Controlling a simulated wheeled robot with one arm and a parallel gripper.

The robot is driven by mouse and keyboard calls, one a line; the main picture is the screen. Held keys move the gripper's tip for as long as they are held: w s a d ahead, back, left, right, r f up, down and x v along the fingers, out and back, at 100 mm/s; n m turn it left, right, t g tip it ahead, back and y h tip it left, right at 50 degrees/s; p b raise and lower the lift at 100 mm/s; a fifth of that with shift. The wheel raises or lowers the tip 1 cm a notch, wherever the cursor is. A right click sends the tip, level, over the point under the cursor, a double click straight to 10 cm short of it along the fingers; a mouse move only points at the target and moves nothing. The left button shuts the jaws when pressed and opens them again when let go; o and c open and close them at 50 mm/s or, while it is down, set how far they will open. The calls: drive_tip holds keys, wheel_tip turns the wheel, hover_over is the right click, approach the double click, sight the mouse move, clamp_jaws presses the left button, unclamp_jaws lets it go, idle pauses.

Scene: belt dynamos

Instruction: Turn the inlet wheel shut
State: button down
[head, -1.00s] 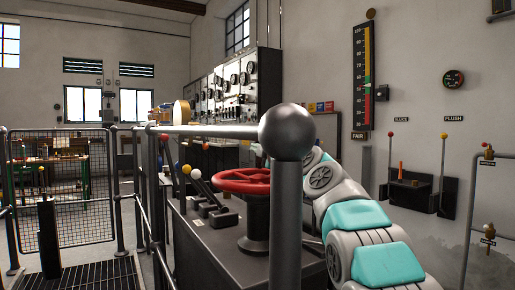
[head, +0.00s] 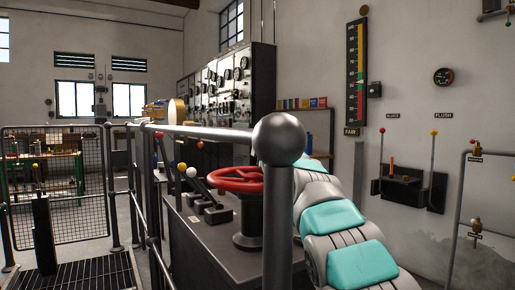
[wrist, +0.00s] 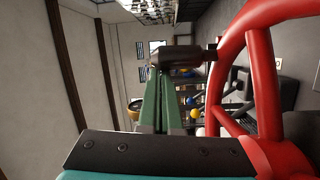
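The red inlet wheel (head: 226,186) lies roughly flat on a dark round pedestal on top of a dark cabinet (head: 200,245). A grey post partly covers its right side in the head view. In the wrist view the wheel's thick red rim (wrist: 263,85) and spokes fill the right side, very close. My gripper (wrist: 180,58) shows there as green finger bars with dark tips, to the left of the rim. The dark tips reach rightward to the rim's edge; I cannot tell whether they touch it. The finger gap is hidden. The gripper is hidden in the head view.
A grey rail with a ball-topped post (head: 279,220) stands close in front of the wheel and my arm. Levers with yellow (head: 181,166) and white (head: 191,172) knobs stand left of the wheel. A mesh gate (head: 50,185) is at the left.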

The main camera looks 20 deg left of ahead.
drive_tip(key=s+d+m+t+h+b, duration=0.1)
drive_tip(key=d+h+b, duration=0.1)
drive_tip(key=d+b, duration=0.5)
drive_tip(key=shift+s+d+f+m, duration=0.15)
drive_tip(key=shift+s+d+m, duration=0.05)
drive_tip(key=shift+s+m, duration=0.1)
idle(1.2)
idle(1.4)
